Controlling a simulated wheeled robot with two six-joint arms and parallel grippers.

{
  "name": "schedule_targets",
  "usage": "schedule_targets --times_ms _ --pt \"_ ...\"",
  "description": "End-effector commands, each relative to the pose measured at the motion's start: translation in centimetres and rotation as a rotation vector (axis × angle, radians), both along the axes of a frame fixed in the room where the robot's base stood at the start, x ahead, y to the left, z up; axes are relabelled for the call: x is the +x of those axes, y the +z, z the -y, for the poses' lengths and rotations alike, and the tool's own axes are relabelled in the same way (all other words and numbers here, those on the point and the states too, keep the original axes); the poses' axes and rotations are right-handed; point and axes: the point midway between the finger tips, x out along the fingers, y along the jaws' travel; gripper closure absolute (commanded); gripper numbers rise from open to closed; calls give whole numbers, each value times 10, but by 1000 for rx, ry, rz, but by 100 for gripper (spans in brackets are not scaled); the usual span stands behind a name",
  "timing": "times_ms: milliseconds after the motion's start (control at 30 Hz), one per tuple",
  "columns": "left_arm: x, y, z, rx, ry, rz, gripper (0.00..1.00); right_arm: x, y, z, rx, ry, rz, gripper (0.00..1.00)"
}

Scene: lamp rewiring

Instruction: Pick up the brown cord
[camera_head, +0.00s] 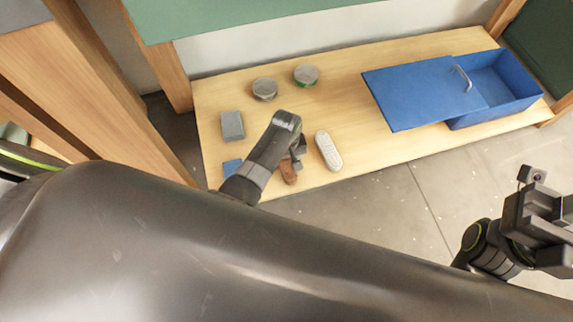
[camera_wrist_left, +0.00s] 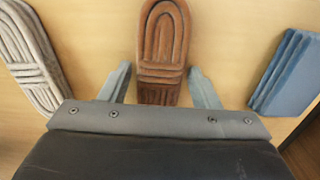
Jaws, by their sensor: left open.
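The brown cord (camera_head: 288,172) is a flat, coiled bundle lying on the wooden bench near its front edge. In the left wrist view the brown cord (camera_wrist_left: 163,40) runs upright in the picture, its near end between my fingers. My left gripper (camera_head: 297,152) is above it, partly hiding it in the head view. In the wrist view the left gripper (camera_wrist_left: 161,88) is open, one finger on each side of the cord with a gap on both sides. My right gripper (camera_head: 550,225) is at the far right, away from the bench; its fingers are not clear.
A white cord bundle (camera_head: 328,150) lies right of the brown cord. A blue bundle (camera_head: 231,167) and a grey block (camera_head: 232,126) lie left. Two round tins (camera_head: 265,89) (camera_head: 306,75) stand behind. A blue box (camera_head: 505,85) with a slanted blue lid (camera_head: 415,92) occupies the bench's right.

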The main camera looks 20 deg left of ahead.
Motion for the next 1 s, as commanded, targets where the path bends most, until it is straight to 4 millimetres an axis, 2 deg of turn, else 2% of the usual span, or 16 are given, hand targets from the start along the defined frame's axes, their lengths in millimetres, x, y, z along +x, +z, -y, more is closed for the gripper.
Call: schedule_targets --times_ms 167,567,833,1000 --pt "0 1 0 1 0 1 44 0 2 0 3 0 6 64" --pt "0 1 0 0 0 0 94 0 1 0 -1 2 -1 64" --pt "0 4 0 1 0 1 94 0 2 1 -1 0 -11 64" --pt "0 24 0 0 0 1 94 0 17 2 -2 15 -11 64"
